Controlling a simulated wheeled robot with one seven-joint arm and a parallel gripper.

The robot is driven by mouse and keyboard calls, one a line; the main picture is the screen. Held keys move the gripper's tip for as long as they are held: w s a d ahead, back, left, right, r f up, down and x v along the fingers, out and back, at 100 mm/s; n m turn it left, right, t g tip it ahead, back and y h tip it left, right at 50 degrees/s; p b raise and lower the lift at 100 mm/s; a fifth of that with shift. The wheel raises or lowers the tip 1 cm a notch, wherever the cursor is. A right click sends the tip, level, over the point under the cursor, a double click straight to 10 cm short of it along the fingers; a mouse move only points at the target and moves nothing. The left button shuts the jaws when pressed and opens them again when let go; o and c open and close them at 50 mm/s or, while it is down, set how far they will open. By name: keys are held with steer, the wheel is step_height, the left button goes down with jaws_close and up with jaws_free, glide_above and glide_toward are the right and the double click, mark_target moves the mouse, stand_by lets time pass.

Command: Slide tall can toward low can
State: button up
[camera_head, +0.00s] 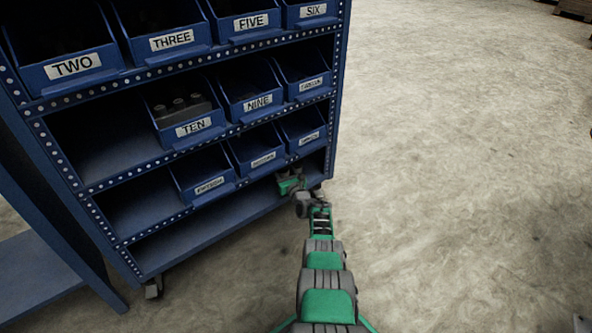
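I cannot make out a tall can or a low can in the head view. My green and grey gripper (290,183) is at the lower right end of the blue shelf rack (186,232), by the bottom shelf and just below the bins. It is small and dark there, so I cannot tell whether its fingers are open or hold anything. The inside of the bottom shelf behind it is in shadow and partly hidden by the gripper.
Blue labelled bins fill much of the rack. The TEN bin (185,118) holds several dark round-topped things. Empty shelf space (105,150) lies to its left. The rack stands on casters (152,289). Open concrete floor (460,150) lies to the right.

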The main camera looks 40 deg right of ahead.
steer(key=shift+w+a, duration=0.1)
steer(key=shift+a, duration=0.05)
steer(key=o, duration=1.7)
steer(key=shift+c, duration=0.2)
steer(key=shift+s+r+p, duration=0.2)
steer(key=shift+s+p, duration=0.45)
steer(key=shift+p, duration=0.25)
steer(key=p+v, duration=0.5)
steer(key=shift+s, duration=0.35)
steer(key=shift+s+a+f+p, duration=0.2)
steer(key=shift+s+p, duration=0.1)
steer(key=shift+s, duration=0.2)
